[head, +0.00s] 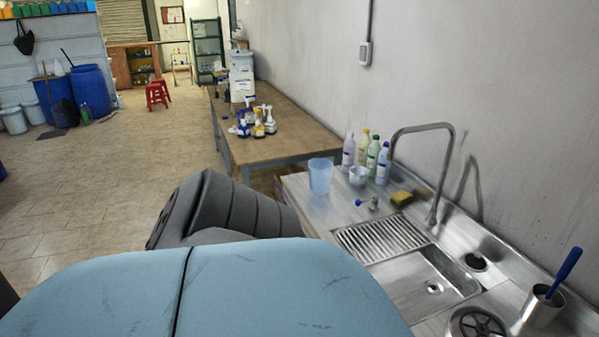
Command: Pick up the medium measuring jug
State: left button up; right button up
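A translucent pale-blue jug (320,177) stands upright on the steel sink counter, near its far left corner. A smaller whitish cup or jug (358,176) stands just right of it, in front of the bottles. I cannot tell for certain which is the medium measuring jug, and no markings are readable. Neither of my grippers is in view. My own blue and dark grey body parts fill the lower left and hide the counter's near left side.
Several bottles (374,158) stand behind the cup by the wall. A yellow sponge (402,198), a tall curved tap (443,175) and a ribbed drainer (383,238) are to the right. A wooden table (290,137) with spray bottles stands beyond.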

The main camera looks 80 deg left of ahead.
aim_at(322, 179)
jog(key=u, duration=2.45)
jog(key=i+j+z, duration=0.15)
jog(key=i+j, duration=0.25)
jog(key=i+j+z, duration=0.1)
jog(key=i+j, duration=0.25)
jog(key=i+j+z, duration=0.15)
jog(key=i+j, duration=0.2)
jog(key=j, duration=0.2)
jog(key=i+j+z, duration=0.1)
jog(key=i+j, duration=0.2)
jog(key=j, duration=0.2)
jog(key=i+j+z, duration=0.15)
jog(key=i+j, duration=0.2)
jog(key=j, duration=0.2)
jog(key=i+j+z, duration=0.15)
jog(key=j, duration=0.4)
jog(key=i+j+z, duration=0.1)
jog(key=i+j, duration=0.25)
jog(key=j, duration=0.25)
jog(key=i+j+z, duration=0.15)
jog(key=j, duration=0.45)
jog(key=i, duration=0.1)
